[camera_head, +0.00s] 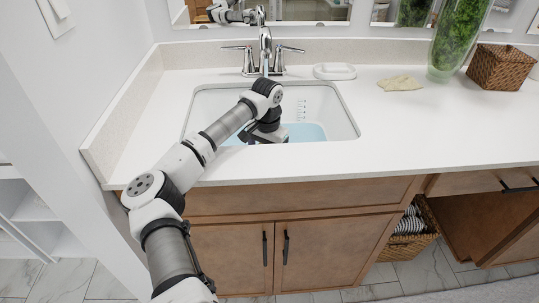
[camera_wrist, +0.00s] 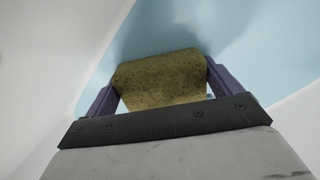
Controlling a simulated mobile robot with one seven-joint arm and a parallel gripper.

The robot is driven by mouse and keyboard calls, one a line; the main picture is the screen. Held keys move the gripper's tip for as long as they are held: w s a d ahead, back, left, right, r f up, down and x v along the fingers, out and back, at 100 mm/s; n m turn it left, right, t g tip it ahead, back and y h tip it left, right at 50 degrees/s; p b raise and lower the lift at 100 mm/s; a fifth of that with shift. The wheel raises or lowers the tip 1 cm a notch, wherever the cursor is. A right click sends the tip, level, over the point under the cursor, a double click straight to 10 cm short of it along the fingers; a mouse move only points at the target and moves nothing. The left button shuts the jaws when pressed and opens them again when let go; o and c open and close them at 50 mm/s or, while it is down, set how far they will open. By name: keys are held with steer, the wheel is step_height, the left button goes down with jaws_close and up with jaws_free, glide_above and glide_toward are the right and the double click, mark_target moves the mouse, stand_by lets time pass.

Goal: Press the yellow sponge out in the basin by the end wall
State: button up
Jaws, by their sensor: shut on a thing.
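The yellow sponge (camera_wrist: 160,80) is gripped between the two purple fingers of my gripper (camera_wrist: 163,66) in the wrist view. It looks dull olive-yellow, with its middle bulging between the fingers. In the head view, my gripper (camera_head: 250,137) reaches down inside the white basin (camera_head: 345,122) by the end wall, near its front side. My arm hides the sponge there. Pale blue water (camera_head: 310,131) lies in the basin, and it also fills much of the wrist view's background (camera_wrist: 260,40). I cannot tell whether the sponge touches the water.
A chrome faucet (camera_head: 264,45) with two handles stands behind the basin. A white soap dish (camera_head: 335,71), a folded beige cloth (camera_head: 400,82), a green-filled glass vase (camera_head: 460,40) and a wicker basket (camera_head: 497,67) stand along the counter. The counter's right front is clear. The end wall (camera_head: 95,60) rises at left.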

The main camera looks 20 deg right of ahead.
steer(key=shift+f, duration=0.2)
step_height(320, 180, up, 20)
steer(key=p, duration=1.1)
steer(key=shift+p, duration=0.35)
stand_by(0.3)
